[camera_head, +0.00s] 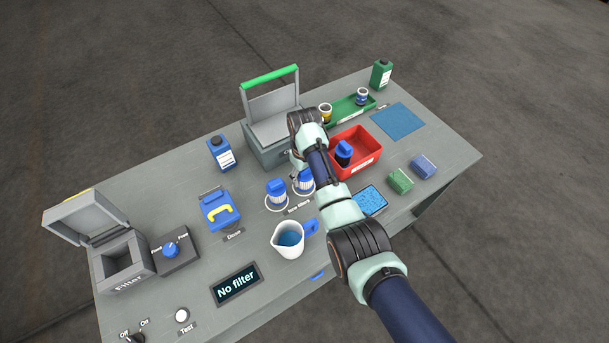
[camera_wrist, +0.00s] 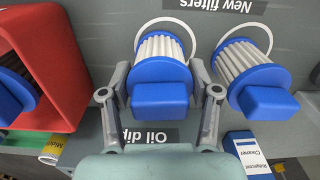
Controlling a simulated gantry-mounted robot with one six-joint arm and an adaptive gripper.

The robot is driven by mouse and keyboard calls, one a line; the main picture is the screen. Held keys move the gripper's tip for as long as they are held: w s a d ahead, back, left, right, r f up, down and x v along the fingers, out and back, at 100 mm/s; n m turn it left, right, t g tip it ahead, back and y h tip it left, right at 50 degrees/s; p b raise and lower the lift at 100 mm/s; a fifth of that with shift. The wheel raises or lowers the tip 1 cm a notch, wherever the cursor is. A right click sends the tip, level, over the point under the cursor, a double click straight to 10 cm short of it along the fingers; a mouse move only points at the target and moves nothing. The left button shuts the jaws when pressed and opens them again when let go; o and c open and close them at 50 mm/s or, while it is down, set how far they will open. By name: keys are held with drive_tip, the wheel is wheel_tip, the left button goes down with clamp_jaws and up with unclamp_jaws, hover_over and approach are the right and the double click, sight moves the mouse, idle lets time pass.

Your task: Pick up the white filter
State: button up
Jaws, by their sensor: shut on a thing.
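Two filters with white pleated bodies and blue caps are by the "New filters" label. My gripper (camera_wrist: 160,93) is shut on the one nearer the red bin, which shows in the head view (camera_head: 305,184) and between my fingers in the wrist view (camera_wrist: 161,72). It appears upright over its white ring; I cannot tell whether it is clear of the table. The other white filter (camera_head: 277,195) stands apart in its own ring, and it also shows in the wrist view (camera_wrist: 247,72). My arm partly covers the held filter in the head view.
A red bin (camera_head: 374,151) holds a dark filter with a blue cap (camera_head: 343,153). A grey lidded box (camera_head: 262,150) stands behind the filters. A jug (camera_head: 287,240) of blue liquid stands in front. The grey filter housing (camera_head: 112,262) is open; a display (camera_head: 236,284) reads "No filter".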

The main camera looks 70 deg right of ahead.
wheel_tip(320, 180, up, 20)
drive_tip(key=p, duration=0.9)
drive_tip(key=shift+f, duration=0.1)
drive_tip(key=w+a+f+n, duration=0.1)
drive_tip(key=w+a+n, duration=0.1)
drive_tip(key=w+a, duration=0.8)
drive_tip(key=w+a+f+n, duration=0.1)
drive_tip(key=w+a, duration=0.2)
drive_tip(key=a, duration=0.8)
drive_tip(key=w+a+f+n, duration=0.1)
drive_tip(key=w+a+n, duration=0.1)
drive_tip(key=a, duration=1)
drive_tip(key=w+a+f+n, duration=0.1)
drive_tip(key=w+a, duration=0.2)
drive_tip(key=a, duration=0.8)
wheel_tip(320, 180, up, 30)
drive_tip(key=p, duration=2.9)
drive_tip(key=shift+f+p, duration=0.25)
drive_tip(key=shift+p, duration=0.15)
